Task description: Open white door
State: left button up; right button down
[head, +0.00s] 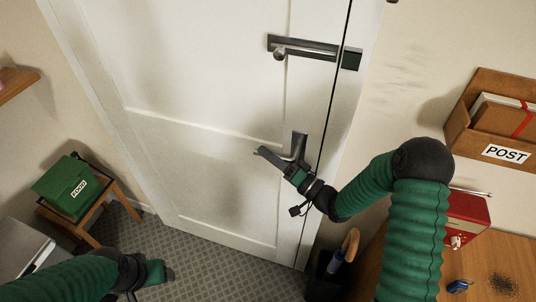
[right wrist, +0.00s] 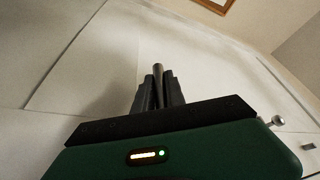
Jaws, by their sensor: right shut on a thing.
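The white door (head: 215,70) fills the middle of the head view and looks shut, with a thin dark line along its right edge. Its dark handle (head: 299,142) sits low near that edge. My right gripper (head: 284,166) is at the handle. In the right wrist view its two fingers (right wrist: 158,92) are closed around the dark bar of the handle (right wrist: 158,69). A dark metal latch with a round knob (head: 300,49) lies across the door edge higher up. My left gripper (head: 155,274) hangs low at the left, away from the door; its fingers are unclear.
A green box (head: 67,187) stands on a wooden stool (head: 125,201) at the left. At the right are a wooden POST holder (head: 459,128) on the wall and a desk (head: 425,285) with a red box (head: 468,219). Grey carpet (head: 215,262) is clear before the door.

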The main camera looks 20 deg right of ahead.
jog(key=shift+f+p, duration=0.2)
jog(key=shift+p, duration=0.25)
jog(key=shift+s+d+f+n+g+h+p, duration=0.3)
jog(key=shift+f+g+h+p, duration=0.55)
jog(key=shift+p, duration=0.75)
jog(key=shift+s+d+f+n+g+h+p, duration=0.15)
jog(key=shift+f+n+g+h+p, duration=0.4)
jog(key=shift+g+p, duration=0.8)
jog(key=shift+s+d+f+n+g+h+p, duration=0.2)
jog(key=shift+f+g+h+p, duration=0.5)
jog(key=shift+p, duration=1.2)
jog(key=shift+d+f, duration=0.1)
jog(key=shift+f, duration=0.15)
